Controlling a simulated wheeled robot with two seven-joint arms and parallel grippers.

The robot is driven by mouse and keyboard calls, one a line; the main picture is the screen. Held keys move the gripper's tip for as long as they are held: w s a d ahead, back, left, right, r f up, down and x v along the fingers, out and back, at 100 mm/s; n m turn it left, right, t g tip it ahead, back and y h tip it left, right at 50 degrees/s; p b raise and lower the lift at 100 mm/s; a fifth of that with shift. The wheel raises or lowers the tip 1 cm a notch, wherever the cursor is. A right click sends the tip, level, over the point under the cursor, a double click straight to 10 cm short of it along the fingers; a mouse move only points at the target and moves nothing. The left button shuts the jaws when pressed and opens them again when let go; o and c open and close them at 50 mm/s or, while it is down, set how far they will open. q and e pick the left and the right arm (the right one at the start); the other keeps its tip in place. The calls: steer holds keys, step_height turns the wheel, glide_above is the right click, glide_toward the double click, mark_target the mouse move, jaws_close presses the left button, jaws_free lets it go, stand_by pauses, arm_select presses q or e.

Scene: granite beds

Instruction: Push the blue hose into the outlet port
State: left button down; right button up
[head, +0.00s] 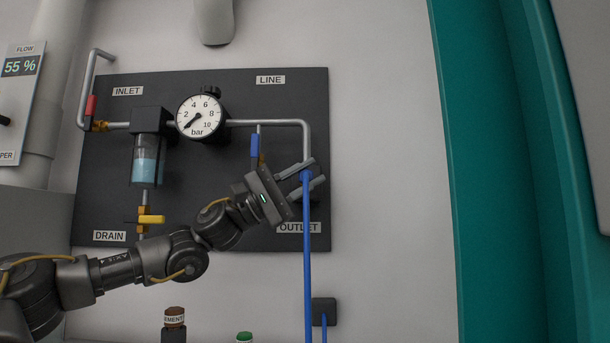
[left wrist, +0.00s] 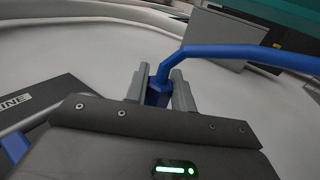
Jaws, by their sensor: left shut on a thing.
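The blue hose (head: 307,255) hangs down from my left gripper (head: 318,171). Its upper end lies between the two grey fingers. In the left wrist view my left gripper (left wrist: 158,92) is shut on the hose's blue end piece (left wrist: 157,96), and the hose (left wrist: 235,52) bends off to the right. The grey line pipe (head: 306,143) comes down to just above the fingers. The OUTLET label (head: 298,228) is partly covered by the hose. The outlet port is hidden behind the gripper, so I cannot tell whether the hose touches it. My right gripper is out of view.
The dark panel (head: 210,220) carries a pressure gauge (head: 200,117), a filter bowl (head: 147,165), a blue lever (head: 255,147) and a yellow drain lever (head: 151,219). A dark wall box (head: 324,311) sits below right. A teal frame (head: 490,170) stands right.

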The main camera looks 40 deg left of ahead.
arm_select(q)
steer(key=shift+w+a, duration=0.35)
steer(key=shift+w, duration=0.15)
steer(key=c, duration=1.1)
jaws_free()
steer(key=shift+s+a+f, duration=0.1)
steer(key=shift+a+f, duration=0.1)
steer(key=shift+f, duration=0.05)
steer(key=b+v, duration=0.3)
steer(key=v, duration=0.1)
steer(key=shift+s+a, duration=0.15)
steer(key=shift+a, duration=0.05)
steer(key=b+v, duration=0.2)
steer(key=v, duration=0.9)
steer(key=shift+b, duration=0.35)
